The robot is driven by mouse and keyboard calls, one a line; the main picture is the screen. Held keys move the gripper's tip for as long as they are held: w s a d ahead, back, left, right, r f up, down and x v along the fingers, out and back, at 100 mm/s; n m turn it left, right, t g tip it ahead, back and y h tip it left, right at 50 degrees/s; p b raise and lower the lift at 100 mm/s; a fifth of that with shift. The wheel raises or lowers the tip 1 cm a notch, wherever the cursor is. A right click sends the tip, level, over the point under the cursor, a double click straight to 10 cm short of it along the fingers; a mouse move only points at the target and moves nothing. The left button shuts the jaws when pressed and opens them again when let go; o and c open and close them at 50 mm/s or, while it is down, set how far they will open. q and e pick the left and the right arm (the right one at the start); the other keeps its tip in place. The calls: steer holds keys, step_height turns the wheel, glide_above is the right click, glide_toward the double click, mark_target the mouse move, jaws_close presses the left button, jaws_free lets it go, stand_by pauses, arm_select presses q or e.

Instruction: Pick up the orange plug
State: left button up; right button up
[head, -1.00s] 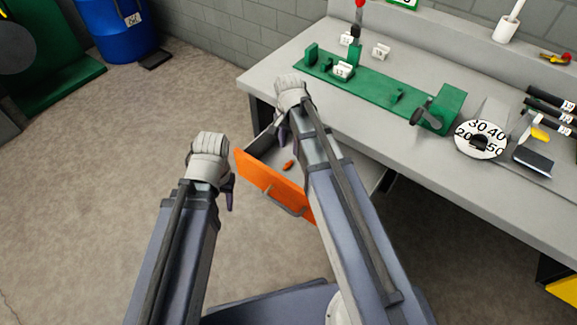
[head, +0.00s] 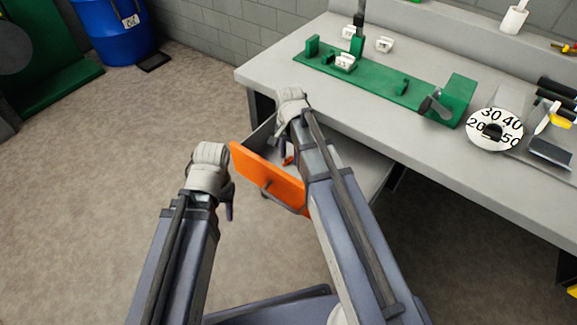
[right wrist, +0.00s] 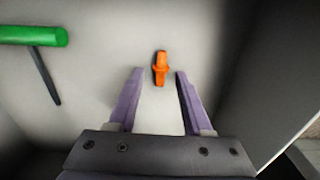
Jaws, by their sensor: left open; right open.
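The orange plug (right wrist: 160,68) lies on the pale floor of the open drawer, seen in the right wrist view just beyond and between my right fingertips. It also shows in the head view (head: 287,161), partly hidden by my right arm. My right gripper (right wrist: 156,75) is open and empty above the drawer, its two purple fingers apart on either side of the plug's line. The drawer has an orange front (head: 262,178) with a handle. My left gripper (head: 228,208) is open and empty, outside the drawer to the left of its front.
A green-handled tool (right wrist: 35,36) lies in the drawer at the left. The grey bench (head: 420,135) above carries a green fixture (head: 385,84), white numbered tags and a round number dial (head: 494,129). A blue barrel (head: 103,30) stands far left.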

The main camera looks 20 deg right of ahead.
steer(key=shift+f, duration=0.1)
jaws_close()
stand_by(0.3)
